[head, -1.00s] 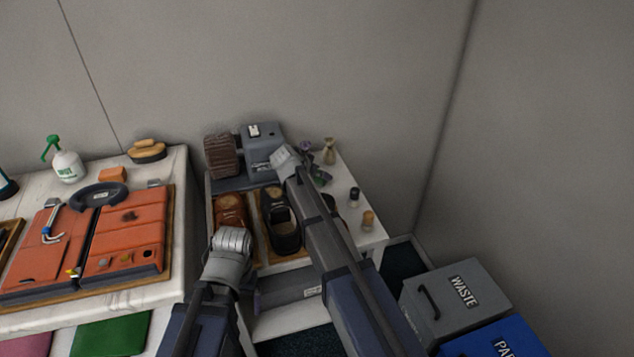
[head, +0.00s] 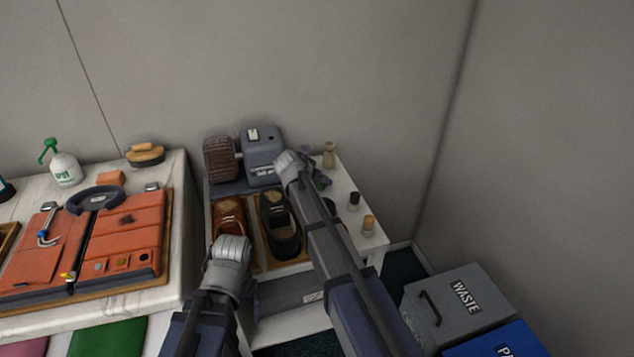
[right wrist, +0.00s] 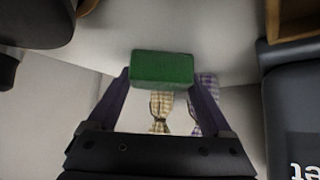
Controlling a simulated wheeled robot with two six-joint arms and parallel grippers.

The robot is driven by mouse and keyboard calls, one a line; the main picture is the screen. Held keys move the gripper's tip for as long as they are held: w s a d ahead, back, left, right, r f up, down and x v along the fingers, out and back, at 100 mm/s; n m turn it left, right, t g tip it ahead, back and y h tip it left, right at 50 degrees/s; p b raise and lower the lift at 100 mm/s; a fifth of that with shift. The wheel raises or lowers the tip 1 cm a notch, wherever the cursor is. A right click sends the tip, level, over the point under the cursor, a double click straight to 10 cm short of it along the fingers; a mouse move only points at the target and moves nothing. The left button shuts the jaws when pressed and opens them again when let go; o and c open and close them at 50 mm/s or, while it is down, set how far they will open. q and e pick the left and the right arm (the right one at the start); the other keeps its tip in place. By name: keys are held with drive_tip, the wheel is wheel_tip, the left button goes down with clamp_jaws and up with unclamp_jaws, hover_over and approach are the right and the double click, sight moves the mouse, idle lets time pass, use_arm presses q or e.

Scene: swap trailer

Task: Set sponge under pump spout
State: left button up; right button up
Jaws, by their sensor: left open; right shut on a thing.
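A white pump bottle (head: 65,168) with a green spout (head: 49,148) stands at the back of the left bench. An orange sponge-like block (head: 110,178) lies beside it, to the right, not under the spout. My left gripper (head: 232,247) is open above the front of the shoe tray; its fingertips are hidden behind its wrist. My right gripper (head: 316,172) is over the right side of the side table. In the right wrist view it is shut on a green block (right wrist: 162,70), held between its purple fingers. I cannot tell whether this block is a sponge.
Brown and black shoes (head: 278,222) sit in a tray beneath my arms. A grey machine with a brush roller (head: 220,160) stands behind. Small bottles (head: 368,225) line the right edge. A brush (head: 146,154) and orange leather case (head: 120,238) crowd the left bench.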

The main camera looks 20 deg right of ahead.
wheel_tip(320, 180, up, 10)
drive_tip(key=p, duration=1)
drive_tip(key=shift+r, duration=0.1)
